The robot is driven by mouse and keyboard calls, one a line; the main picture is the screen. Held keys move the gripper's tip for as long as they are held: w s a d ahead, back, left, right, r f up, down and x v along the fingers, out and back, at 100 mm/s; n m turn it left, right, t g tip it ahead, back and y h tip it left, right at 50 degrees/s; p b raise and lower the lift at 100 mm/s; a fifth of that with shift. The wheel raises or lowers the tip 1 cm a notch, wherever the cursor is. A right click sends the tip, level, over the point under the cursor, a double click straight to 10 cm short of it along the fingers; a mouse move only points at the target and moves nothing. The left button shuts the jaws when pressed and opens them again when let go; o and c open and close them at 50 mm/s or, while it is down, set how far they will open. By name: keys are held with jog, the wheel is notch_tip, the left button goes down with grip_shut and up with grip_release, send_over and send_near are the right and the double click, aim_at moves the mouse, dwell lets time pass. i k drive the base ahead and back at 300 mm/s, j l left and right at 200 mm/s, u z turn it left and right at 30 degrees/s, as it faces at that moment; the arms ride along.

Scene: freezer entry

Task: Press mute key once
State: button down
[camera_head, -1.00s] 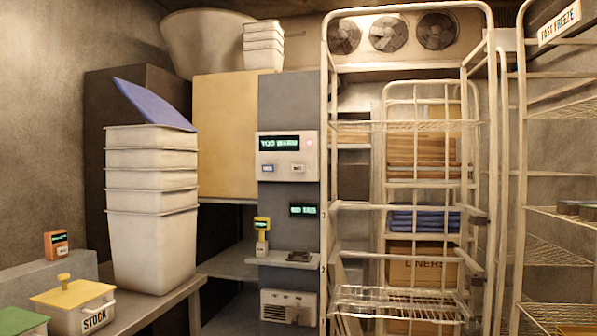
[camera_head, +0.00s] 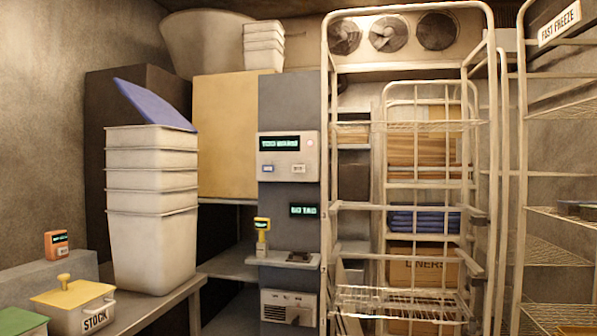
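A pale control panel (camera_head: 289,172) is fixed to the grey column (camera_head: 288,98) in the middle of the view. It has a dark display (camera_head: 279,143) with green text, blurred but seemingly a "too warm" message. A small round lamp (camera_head: 310,142) at the display's right looks pinkish red. Below the display are two small keys, a bluish left key (camera_head: 268,168) and a pale right key (camera_head: 299,168). Their labels are too small to read, so I cannot tell which is mute. My gripper and arm are not in view.
A tall wire rack (camera_head: 326,120) stands right of the column, close to the panel. Stacked white tubs (camera_head: 152,250) and a stock box (camera_head: 72,305) sit on the left bench.

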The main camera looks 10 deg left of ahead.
aim_at(295, 168)
jog(key=i+j, duration=0.4)
jog(key=i, duration=0.2)
jog(key=i+j, duration=0.4)
jog(key=i, duration=0.2)
jog(key=i+j, duration=0.4)
jog(key=i, duration=0.15)
jog(key=i+j, duration=0.4)
jog(key=i, duration=0.2)
